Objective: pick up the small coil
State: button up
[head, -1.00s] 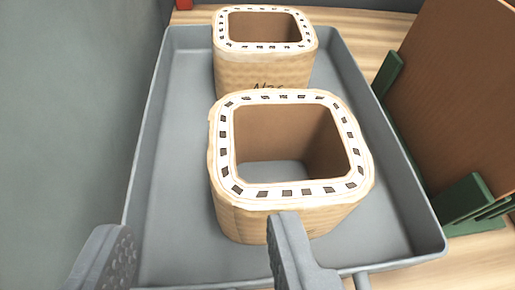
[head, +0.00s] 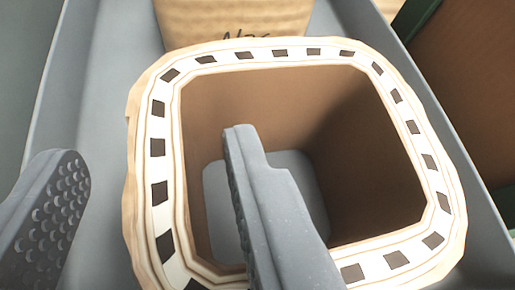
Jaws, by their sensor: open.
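Two hollow tan coils with rounded-square white rims and dark marks stand upright in a grey tray. The near coil (head: 155,115) fills most of the view; its hollow middle is open and shows the tray floor. The far coil (head: 235,18) is cut off at the top edge and bears dark handwriting. I cannot tell for sure which is the smaller one. My gripper (head: 145,170) is open and empty. Its right finger appears over the near coil's opening, its left finger outside the left wall, so the left wall lies between them. Finger depth is unclear.
The tray (head: 75,105) has raised walls on the left and right. A brown panel (head: 465,85) and green holder parts (head: 415,18) stand beyond its right side. Bare tray floor shows left of the near coil.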

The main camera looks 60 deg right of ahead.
jog(key=shift+x, duration=1.2)
grip_shut()
jog(key=shift+r, duration=0.1)
